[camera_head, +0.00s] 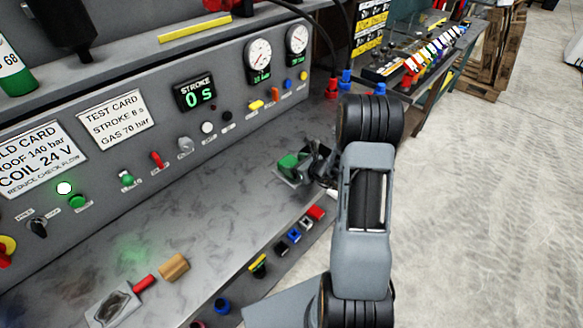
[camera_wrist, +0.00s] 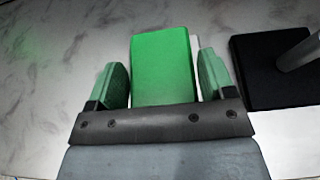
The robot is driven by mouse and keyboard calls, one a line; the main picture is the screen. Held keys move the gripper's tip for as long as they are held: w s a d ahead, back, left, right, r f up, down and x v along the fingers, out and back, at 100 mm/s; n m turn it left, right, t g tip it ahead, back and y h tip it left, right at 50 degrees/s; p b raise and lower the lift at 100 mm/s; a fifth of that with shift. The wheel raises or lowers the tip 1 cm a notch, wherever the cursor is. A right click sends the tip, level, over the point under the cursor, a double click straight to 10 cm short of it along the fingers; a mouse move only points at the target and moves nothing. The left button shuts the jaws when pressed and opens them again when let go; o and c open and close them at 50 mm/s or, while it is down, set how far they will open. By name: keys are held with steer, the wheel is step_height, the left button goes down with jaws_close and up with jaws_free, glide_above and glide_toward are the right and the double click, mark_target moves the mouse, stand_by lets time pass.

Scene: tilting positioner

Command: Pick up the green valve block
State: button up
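The green valve block (camera_wrist: 162,68) lies between the two green-padded fingers of my gripper (camera_wrist: 160,80) in the wrist view. The left finger is very close to the block's left side. A narrow pale strip shows between the block and the right finger, so the fingers look open around it. Whether either finger touches cannot be told. In the head view the green block (camera_head: 288,160) is on the grey bench top, with my gripper (camera_head: 311,164) over its right part, hiding some of it.
A black block with a grey rod (camera_wrist: 270,72) stands close to the right finger. The bench's control panel (camera_head: 190,120), with gauges, knobs and switches, rises behind. Coloured connectors (camera_head: 294,235) line the front edge. A tan cylinder (camera_head: 173,267) lies at front left.

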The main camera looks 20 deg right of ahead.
steer(key=c, duration=1.1)
steer(key=shift+r, duration=0.1)
steer(key=shift+r, duration=0.1)
